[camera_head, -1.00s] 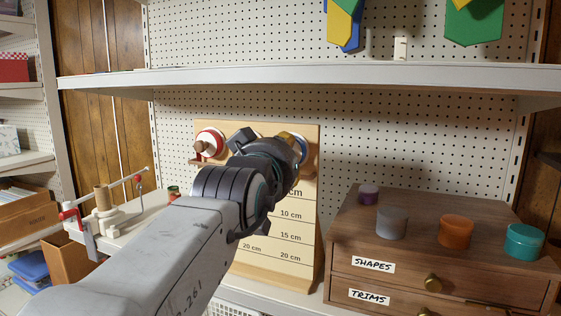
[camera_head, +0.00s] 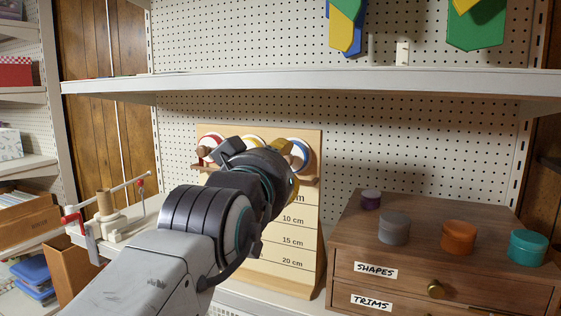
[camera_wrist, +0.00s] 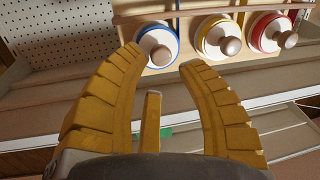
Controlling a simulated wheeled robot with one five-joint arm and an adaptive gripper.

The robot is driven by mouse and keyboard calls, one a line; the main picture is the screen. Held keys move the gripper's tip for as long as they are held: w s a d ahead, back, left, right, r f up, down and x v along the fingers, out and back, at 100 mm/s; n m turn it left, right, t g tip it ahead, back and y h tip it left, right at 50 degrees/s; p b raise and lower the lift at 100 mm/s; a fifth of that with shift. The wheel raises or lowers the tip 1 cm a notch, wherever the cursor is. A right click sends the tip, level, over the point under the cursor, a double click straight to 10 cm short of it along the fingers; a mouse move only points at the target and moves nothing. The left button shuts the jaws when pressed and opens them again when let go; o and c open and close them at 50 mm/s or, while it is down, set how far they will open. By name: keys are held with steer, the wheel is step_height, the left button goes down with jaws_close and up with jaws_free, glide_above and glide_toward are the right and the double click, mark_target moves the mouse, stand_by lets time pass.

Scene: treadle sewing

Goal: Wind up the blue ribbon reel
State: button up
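The blue ribbon reel (camera_head: 305,146) is a white disc with a blue rim and a wooden knob, at the right of a wooden board's top. My arm's end partly covers it in the head view. In the wrist view, where the board appears upside down, the blue reel (camera_wrist: 149,38) is at the upper left. Nothing is held. I cannot tell whether the fingers touch the knob.
A yellow reel (camera_wrist: 212,36) and a red reel (camera_wrist: 264,32) sit beside the blue one. The measuring board (camera_head: 290,255) has centimetre marks. A wooden drawer chest (camera_head: 440,255) with several round pots stands right. A shelf (camera_head: 320,84) runs above; a white winder (camera_head: 107,217) stands left.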

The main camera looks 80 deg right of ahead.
steer(key=a, duration=0.6)
steer(key=shift+w+a+r, duration=0.15)
steer(key=shift+w+a, duration=0.1)
steer(key=shift+a, duration=0.15)
